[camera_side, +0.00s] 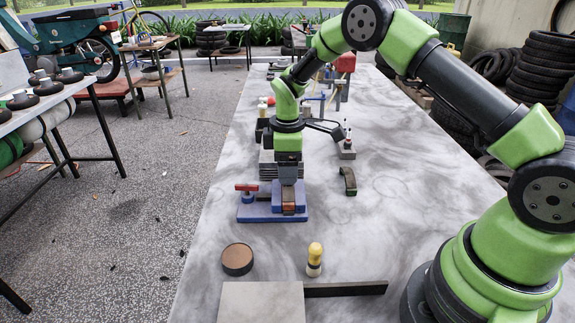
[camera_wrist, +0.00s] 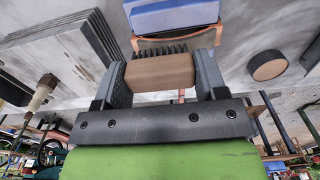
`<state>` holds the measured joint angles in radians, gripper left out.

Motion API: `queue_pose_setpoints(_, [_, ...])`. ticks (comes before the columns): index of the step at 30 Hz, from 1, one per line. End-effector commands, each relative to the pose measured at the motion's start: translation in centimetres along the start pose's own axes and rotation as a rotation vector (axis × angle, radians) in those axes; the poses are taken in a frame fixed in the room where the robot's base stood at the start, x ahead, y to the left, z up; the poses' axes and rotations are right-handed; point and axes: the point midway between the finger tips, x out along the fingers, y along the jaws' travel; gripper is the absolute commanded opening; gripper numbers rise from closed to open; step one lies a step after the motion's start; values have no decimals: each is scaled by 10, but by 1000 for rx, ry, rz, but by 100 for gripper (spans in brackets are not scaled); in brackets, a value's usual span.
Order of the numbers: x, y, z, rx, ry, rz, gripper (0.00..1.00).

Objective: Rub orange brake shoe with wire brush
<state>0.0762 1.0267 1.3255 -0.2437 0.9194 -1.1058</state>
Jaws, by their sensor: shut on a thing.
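My gripper (camera_side: 288,183) points down over the blue clamp fixture (camera_side: 250,213) on the table. In the wrist view its jaws (camera_wrist: 162,78) are shut on the wooden back of the wire brush (camera_wrist: 160,72). The brush's dark bristles (camera_wrist: 163,51) point away from the jaws. The orange brake shoe (camera_wrist: 182,37) shows as a curved piece against the blue block (camera_wrist: 175,15), right beyond the bristles. I cannot tell whether the bristles touch it. In the side view the gripper hides much of the brush and shoe.
A red clamp handle (camera_side: 247,188) is left of the gripper. Stacked grey plates (camera_side: 267,165) stand behind. A dark shoe (camera_side: 348,181) lies to the right. A round brown-topped tin (camera_side: 237,259) and a yellow-handled brush (camera_side: 315,259) stand in front. The table's right side has clear room.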

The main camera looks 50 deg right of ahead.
Motion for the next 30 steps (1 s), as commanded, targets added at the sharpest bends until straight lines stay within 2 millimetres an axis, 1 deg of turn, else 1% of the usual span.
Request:
queue_pose_setpoints(3, [0,-12,0,-1,-1,-2,43])
queue_pose_setpoints(16, [0,-51,0,0,0,0,43])
queue_pose_setpoints(18, [1,-40,0,4,2,2,43])
queue_pose_setpoints(30, [1,-4,0,5,1,0,43])
